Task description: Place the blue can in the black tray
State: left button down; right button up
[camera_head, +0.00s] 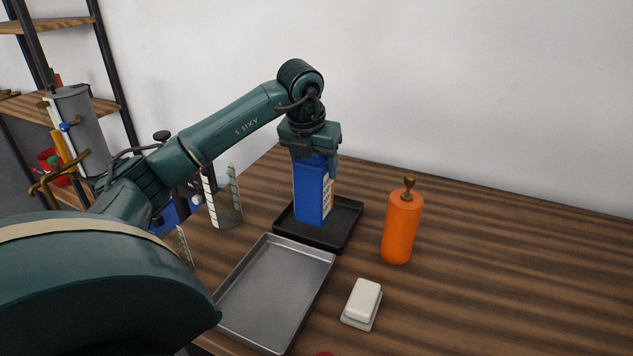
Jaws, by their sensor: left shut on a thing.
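The blue can (311,195), box-shaped with a pale printed label on its right side, stands upright in my left gripper (314,154). The left gripper points down and is shut on the top of the can. The can's lower end is over the black tray (345,226); I cannot tell whether it touches the tray floor. The can hides part of the tray's left and middle. My right gripper is not in view.
A grey metal tray (272,292) lies just in front of the black tray. An orange bottle (402,228) stands to the right, with a white block (362,302) nearer. A clear glass beaker (226,200) stands left. The table's right side is clear.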

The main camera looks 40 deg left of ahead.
pick_arm(q)
jog(key=shift+f, duration=1.85)
jog(key=shift+f, duration=0.15)
jog(key=shift+c, duration=2.1)
grip_release()
jog(key=v, duration=1.2)
